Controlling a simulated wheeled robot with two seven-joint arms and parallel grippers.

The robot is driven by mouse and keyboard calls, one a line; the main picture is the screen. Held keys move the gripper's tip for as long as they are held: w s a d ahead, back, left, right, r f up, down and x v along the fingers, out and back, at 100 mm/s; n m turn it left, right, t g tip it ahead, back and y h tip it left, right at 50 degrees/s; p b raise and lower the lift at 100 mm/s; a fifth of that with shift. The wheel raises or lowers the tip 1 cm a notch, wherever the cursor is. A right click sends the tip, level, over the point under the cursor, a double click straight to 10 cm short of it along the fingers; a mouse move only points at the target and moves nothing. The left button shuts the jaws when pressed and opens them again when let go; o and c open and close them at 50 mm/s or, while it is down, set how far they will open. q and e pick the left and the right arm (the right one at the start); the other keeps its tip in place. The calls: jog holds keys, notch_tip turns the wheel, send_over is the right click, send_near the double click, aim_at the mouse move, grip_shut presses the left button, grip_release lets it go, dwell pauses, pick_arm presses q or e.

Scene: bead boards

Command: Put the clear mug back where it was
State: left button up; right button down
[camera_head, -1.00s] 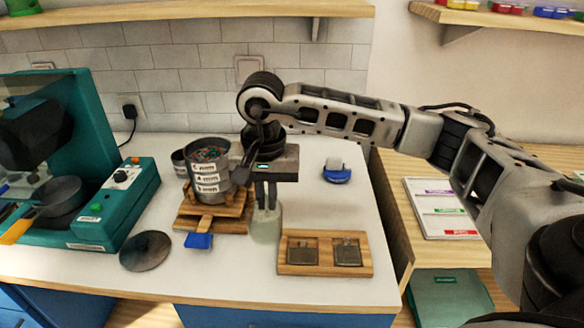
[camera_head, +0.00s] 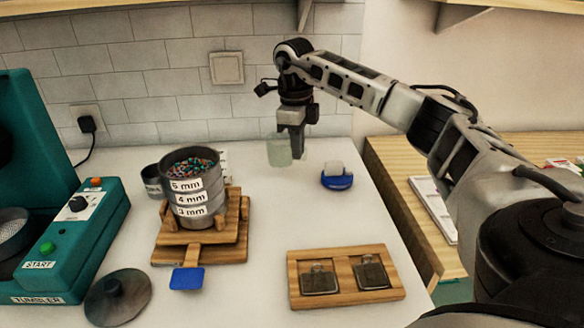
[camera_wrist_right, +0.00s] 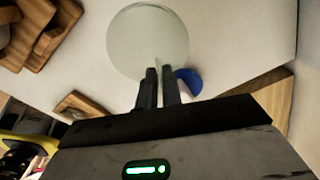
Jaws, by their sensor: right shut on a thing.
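The clear mug (camera_head: 279,151) is a pale, greenish see-through cup near the back of the white counter, by the tiled wall. My right gripper (camera_head: 297,152) points down at the mug's right side and is shut on it. In the right wrist view the mug (camera_wrist_right: 148,42) shows as a pale round shape just beyond the fingertips (camera_wrist_right: 157,75). I cannot tell whether its base touches the counter. My left gripper is in neither view.
A blue tape dispenser (camera_head: 337,178) stands right of the mug. The sieve stack (camera_head: 193,190) on its wooden stand (camera_head: 235,240) is to the left. A wooden tray (camera_head: 340,276) with two dark inserts lies in front. The teal tumbler (camera_head: 75,240) is far left. Counter between is clear.

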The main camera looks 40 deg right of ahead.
jog(key=shift+f, duration=2.55)
jog(key=shift+f, duration=0.1)
jog(key=c, duration=1.6)
grip_release()
jog(key=shift+o, duration=0.2)
jog(key=r, duration=1.2)
jog(key=shift+w+a+r, duration=0.15)
jog(key=shift+w+a, duration=0.1)
